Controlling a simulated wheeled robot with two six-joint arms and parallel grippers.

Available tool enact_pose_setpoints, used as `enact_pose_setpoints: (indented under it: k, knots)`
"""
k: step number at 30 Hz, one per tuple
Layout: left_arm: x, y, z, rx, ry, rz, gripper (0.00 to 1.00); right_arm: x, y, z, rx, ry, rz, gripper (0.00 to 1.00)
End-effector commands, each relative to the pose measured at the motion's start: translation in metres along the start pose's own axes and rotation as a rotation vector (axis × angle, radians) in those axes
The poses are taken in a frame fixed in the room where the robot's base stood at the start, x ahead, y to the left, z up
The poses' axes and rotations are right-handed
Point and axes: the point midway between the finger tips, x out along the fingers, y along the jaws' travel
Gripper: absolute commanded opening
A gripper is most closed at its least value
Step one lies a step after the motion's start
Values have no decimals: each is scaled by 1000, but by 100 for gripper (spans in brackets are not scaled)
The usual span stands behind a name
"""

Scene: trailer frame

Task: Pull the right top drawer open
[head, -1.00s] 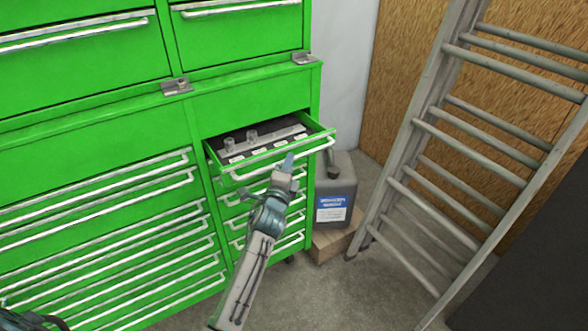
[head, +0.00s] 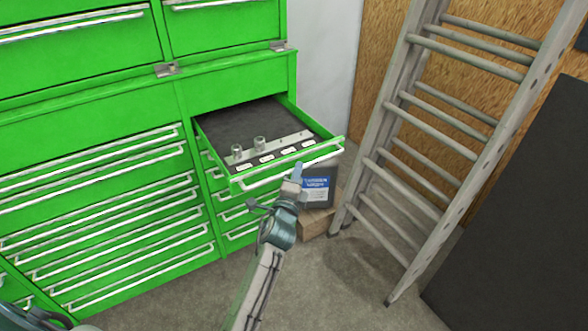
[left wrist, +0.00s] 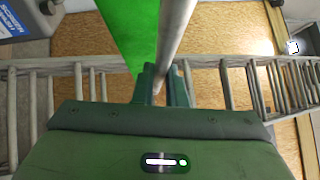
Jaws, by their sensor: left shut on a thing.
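The right top drawer (head: 245,122) of the green cabinet's lower part stands well out from the front. Its dark floor shows, with a metal rail, two sockets and several white labels near the front. A silver bar handle (head: 262,182) runs along its front. My left gripper (head: 298,170) is at this handle, right of its middle. In the left wrist view the handle bar (left wrist: 176,35) runs in between the fingers of the left gripper (left wrist: 165,85), which is shut on it. The green drawer front (left wrist: 130,30) is beside the bar. My right gripper is not clearly in view.
The closed drawers (head: 100,225) of the left column are beside it. A grey jug (head: 318,188) on a cardboard box (head: 318,225) stands right of the cabinet. An aluminium ladder (head: 400,130) leans farther right. Grey floor (head: 340,285) is free in front.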

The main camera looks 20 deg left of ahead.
Motion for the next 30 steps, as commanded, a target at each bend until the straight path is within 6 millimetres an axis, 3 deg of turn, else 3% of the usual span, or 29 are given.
enact_pose_setpoints:
  k: [13,14,17,26,30]
  knots:
    - [-2,-2,-2,-1,0,-3,0,0,0,1,0,-3,0,36]
    - [-2,-2,-2,-1,0,-3,14,0,0,1,0,-3,0,36]
    - [-2,-2,-2,-1,0,-2,33,0,0,1,0,-2,0,36]
    - [-3,-1,-2,-1,0,0,33,-1,0,-1,0,2,0,36]
    - [-14,0,-2,-1,0,1,33,-1,0,-2,0,3,0,36]
